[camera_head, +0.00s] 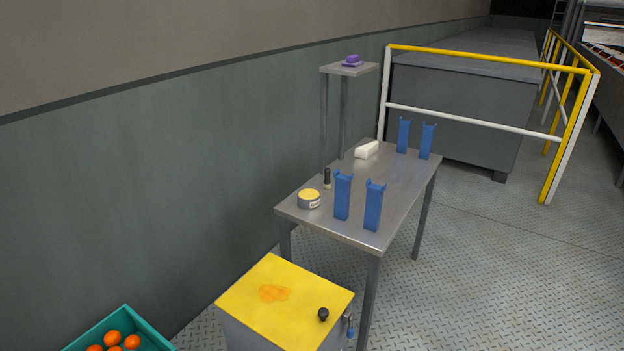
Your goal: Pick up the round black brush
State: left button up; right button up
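A small round black object (323,314), which looks like the round black brush, rests on the yellow top near its front right corner. It is too small to make out bristles. The yellow-topped cabinet (255,300) stands at the bottom middle, with an orange patch (274,293) on its top. A small dark upright cylinder (327,178) stands on the grey metal table behind; I cannot tell what it is. Neither of my grippers is in view.
The metal table (395,190) holds several blue uprights (373,206), a yellow-lidded round tin (309,198) and a white object (366,150). A teal crate (150,330) of oranges is at bottom left. A yellow-and-white railing (480,57) stands behind. Floor at right is clear.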

aim_at(326, 185)
jog(key=i+l+u, duration=0.15)
jog(key=l, duration=0.45)
jog(key=l+u, duration=0.15)
jog(key=l, duration=0.45)
jog(key=i+l+u, duration=0.15)
jog(key=l, duration=0.2)
jog(key=i+l+u, duration=0.15)
jog(key=l, duration=0.2)
jog(key=i+l+u, duration=0.15)
jog(key=l, duration=0.25)
jog(key=i+l+u, duration=0.15)
jog(key=l, duration=0.25)
jog(key=i+l+u, duration=0.15)
jog(key=l, duration=0.25)
jog(key=l+u, duration=0.4)
jog(key=l, duration=0.7)
jog(key=l+u, duration=0.4)
jog(key=l, duration=0.7)
jog(key=k+l, duration=0.1)
jog(key=l, duration=0.25)
jog(key=k+l+u, duration=0.1)
jog(key=l, duration=0.2)
jog(key=k+l, duration=0.1)
jog(key=l, duration=0.25)
jog(key=k+l+u, duration=0.1)
jog(key=l, duration=0.2)
